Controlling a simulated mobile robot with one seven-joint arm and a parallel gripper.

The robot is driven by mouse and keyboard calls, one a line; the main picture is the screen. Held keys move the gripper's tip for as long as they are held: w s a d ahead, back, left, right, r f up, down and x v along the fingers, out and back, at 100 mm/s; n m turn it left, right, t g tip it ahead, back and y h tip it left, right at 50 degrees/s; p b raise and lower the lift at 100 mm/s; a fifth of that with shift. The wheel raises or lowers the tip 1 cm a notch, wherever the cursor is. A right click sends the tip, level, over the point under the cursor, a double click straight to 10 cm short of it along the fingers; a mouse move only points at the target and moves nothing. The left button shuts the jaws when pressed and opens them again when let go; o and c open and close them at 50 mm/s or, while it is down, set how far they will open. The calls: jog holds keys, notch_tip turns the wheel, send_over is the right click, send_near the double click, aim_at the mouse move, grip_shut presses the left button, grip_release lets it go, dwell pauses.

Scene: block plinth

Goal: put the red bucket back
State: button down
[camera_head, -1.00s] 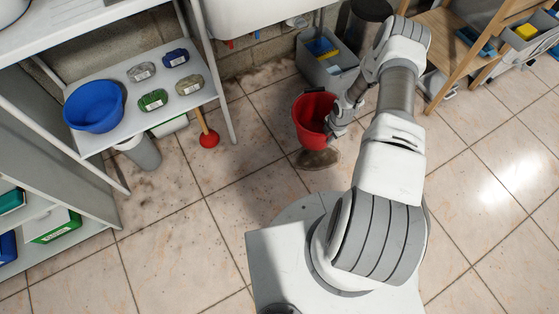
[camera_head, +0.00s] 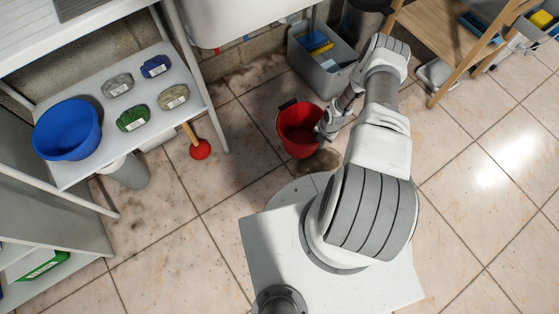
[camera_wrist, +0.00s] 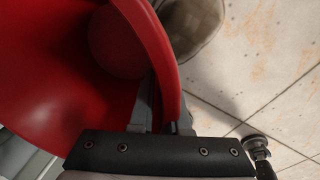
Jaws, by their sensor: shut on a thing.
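The red bucket (camera_head: 294,136) hangs in front of the grey bin, its open top up and a dark handle at its rim. My gripper (camera_head: 324,127) is at the bucket's right side. In the wrist view, the fingers (camera_wrist: 163,112) straddle the wall at the rim of the bucket (camera_wrist: 45,80), one inside and one outside, shut on it. The bucket's underside is hidden, and I cannot tell its height above the floor.
A grey bin (camera_head: 334,80) with blue and yellow things stands behind the bucket. A red plunger (camera_head: 200,150) stands left, beside a shelf (camera_head: 95,160) with a blue basin (camera_head: 67,130) and several packs. A wooden rack (camera_head: 440,50) is at right. Tiled floor at right is clear.

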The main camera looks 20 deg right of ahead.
jog(key=s+a+f+b, duration=0.3)
jog(key=a+f+b, duration=0.1)
jog(key=a+f, duration=0.6)
jog(key=shift+a+f, duration=0.4)
jog(key=shift+a, duration=0.15)
jog(key=shift+f, duration=0.1)
jog(key=c, duration=0.9)
grip_release()
